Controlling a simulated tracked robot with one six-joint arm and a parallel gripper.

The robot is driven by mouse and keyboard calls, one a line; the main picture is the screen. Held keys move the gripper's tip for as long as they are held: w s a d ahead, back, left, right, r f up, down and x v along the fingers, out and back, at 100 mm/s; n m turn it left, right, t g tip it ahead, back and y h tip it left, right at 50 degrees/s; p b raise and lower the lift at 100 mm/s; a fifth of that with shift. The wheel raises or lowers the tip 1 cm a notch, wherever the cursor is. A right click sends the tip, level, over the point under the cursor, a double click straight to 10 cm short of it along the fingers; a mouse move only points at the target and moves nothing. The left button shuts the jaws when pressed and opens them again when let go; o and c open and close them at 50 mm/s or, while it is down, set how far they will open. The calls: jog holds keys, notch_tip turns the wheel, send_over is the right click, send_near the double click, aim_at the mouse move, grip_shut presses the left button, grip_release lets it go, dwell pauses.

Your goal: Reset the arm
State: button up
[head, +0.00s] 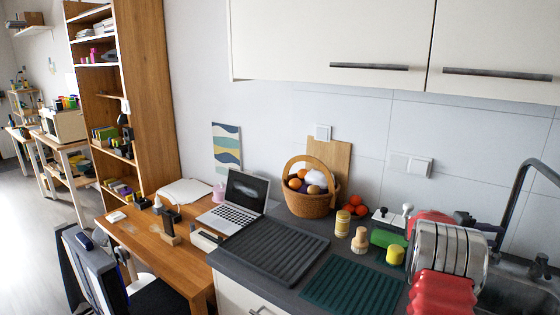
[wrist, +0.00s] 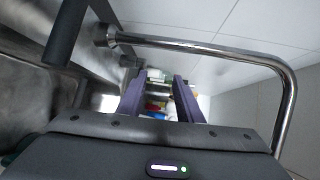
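My gripper (wrist: 160,82) shows in the wrist view. Its two dark purple fingers stand apart with a gap between them, and I see nothing held. Small coloured things, blurred and partly hidden, show far off between the fingers. A curved chrome tap pipe (wrist: 215,48) arches across the picture close to the gripper body; I cannot tell whether they touch. In the head view I cannot make out my gripper or arm. A dark curved tap (head: 515,195) stands at the right edge there.
Left of the tap is a shiny metal drum-like item (head: 445,250) with red parts. The counter holds a fruit basket (head: 310,203), a dark ribbed mat (head: 270,250) and a green ribbed mat (head: 350,285). Cabinets (head: 330,40) hang above. A desk with a laptop (head: 237,200) stands left.

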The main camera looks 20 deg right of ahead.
jog(key=w+a+r+n+t, duration=1.3)
jog(key=w+a+r, duration=0.25)
jog(key=w, duration=0.25)
jog(key=w+a+r+n+t+y, duration=0.2)
jog(key=a+n+t+y, duration=0.3)
jog(key=a, duration=0.7)
jog(key=w+a+r+n+t+y, duration=0.1)
jog(key=w+a+r+n+y, duration=0.15)
jog(key=a+n, duration=0.7)
jog(key=s+a+f+n+g+y, duration=0.15)
jog(key=s+a, duration=0.25)
jog(key=a, duration=0.4)
jog(key=s+a+f+n+y, duration=0.1)
jog(key=s+a+n+y, duration=0.2)
jog(key=a, duration=0.6)
jog(key=s+a+f+n+g+y, duration=0.1)
jog(key=s+a+f+y, duration=0.15)
jog(key=s+a, duration=0.4)
jog(key=s+a+f+n+g, duration=0.2)
jog(key=s+a+f, duration=0.3)
jog(key=s, duration=0.6)
jog(key=s+a+f+n+g+y, duration=0.1)
jog(key=s+a+f+n+g, duration=0.2)
jog(key=s, duration=0.8)
notch_tip(320, 180, down, 3)
jog(key=shift+s+a+n, duration=0.2)
jog(key=shift+a+n, duration=0.8)
jog(key=shift+n, duration=0.1)
